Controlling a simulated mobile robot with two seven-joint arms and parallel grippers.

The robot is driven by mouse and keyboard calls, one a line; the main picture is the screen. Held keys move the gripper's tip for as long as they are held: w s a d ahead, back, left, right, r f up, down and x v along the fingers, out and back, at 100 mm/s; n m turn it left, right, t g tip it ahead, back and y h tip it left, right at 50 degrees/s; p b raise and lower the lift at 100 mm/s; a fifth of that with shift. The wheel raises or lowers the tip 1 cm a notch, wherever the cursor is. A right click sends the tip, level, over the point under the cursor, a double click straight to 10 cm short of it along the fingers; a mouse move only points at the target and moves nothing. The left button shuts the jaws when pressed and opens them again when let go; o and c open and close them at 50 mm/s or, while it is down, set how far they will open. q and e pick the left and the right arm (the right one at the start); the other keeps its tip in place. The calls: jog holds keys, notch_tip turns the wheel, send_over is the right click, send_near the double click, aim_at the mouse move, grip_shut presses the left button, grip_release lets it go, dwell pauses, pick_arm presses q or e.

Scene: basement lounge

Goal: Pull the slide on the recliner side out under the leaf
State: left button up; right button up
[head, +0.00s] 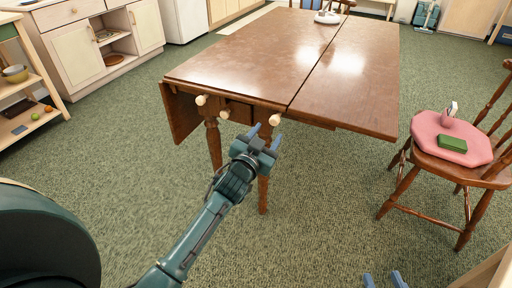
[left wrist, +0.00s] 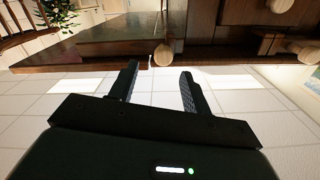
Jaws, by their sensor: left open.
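The wooden drop-leaf table (head: 250,60) has its right leaf (head: 350,85) up, about level with the top. Its left leaf (head: 180,115) hangs down. A pale round knob (head: 274,120) sits on the near end by the leaf seam. My left gripper (head: 265,136) is open just in front of and below this knob, apparently apart from it. In the left wrist view the knob (left wrist: 163,54) shows just beyond the gap between the open fingers (left wrist: 160,78). My right gripper (head: 384,279) shows only its fingertips at the bottom edge, spread apart. No recliner is in view.
Two more knobs (head: 201,100) (head: 225,114) are on the table's near end, left of the gripper. A wooden chair (head: 480,175) with a pink cushion (head: 430,130) stands at right. Cabinets (head: 75,50) and a shelf (head: 20,125) are at left. Green carpet is clear before the table.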

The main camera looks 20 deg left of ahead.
pick_arm(q)
jog(key=s+p, duration=0.1)
jog(key=s, duration=0.7)
pick_arm(e)
jog(key=shift+s+d+r+m+g, duration=0.15)
jog(key=shift+s+m+g, duration=0.15)
jog(key=shift+g, duration=0.2)
pick_arm(q)
jog(key=shift+a, duration=0.1)
